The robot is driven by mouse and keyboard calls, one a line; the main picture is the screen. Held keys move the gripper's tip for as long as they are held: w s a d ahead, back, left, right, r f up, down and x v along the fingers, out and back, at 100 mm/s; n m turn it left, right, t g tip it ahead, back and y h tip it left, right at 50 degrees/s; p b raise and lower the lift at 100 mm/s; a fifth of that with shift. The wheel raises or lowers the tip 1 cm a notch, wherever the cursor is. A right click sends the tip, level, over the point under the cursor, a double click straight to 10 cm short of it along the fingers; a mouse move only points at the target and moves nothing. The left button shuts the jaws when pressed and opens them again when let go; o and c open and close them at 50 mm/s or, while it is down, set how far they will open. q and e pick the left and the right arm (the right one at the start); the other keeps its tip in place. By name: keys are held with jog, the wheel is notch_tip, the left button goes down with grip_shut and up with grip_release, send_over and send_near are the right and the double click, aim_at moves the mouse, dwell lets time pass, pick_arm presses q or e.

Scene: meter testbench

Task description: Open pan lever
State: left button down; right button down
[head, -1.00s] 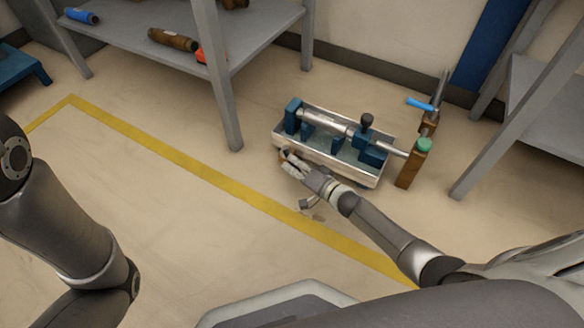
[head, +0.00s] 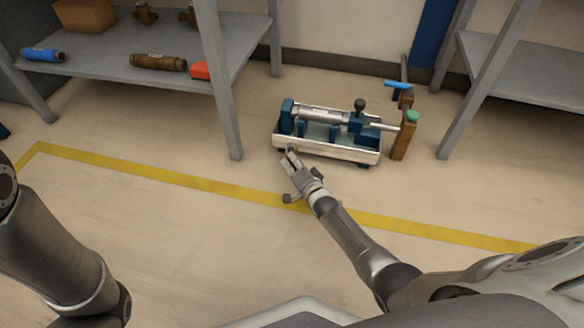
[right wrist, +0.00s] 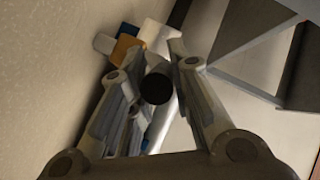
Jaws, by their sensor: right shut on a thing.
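The meter testbench is a low metal pan (head: 335,150) on the floor, with blue clamps and a silver pipe (head: 325,116) along it. My right gripper (head: 290,156) is at the pan's front left corner. In the right wrist view a dark round knob (right wrist: 156,86), which looks like the end of the pan lever, sits between the two fingers. The gripper is shut on it. In the head view the fingers hide most of the lever, so its angle cannot be told. My left arm shows at the left edge, its gripper out of view.
A grey shelf (head: 125,72) with pipe parts stands at the back left, its leg (head: 222,110) left of the bench. Another grey shelf (head: 535,68) stands at the right. A wooden post (head: 402,141) with a green knob stands at the bench's right end.

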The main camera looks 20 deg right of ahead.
jog(key=shift+f, duration=0.1)
dwell(0.3)
jog(key=c, duration=1.3)
grip_release()
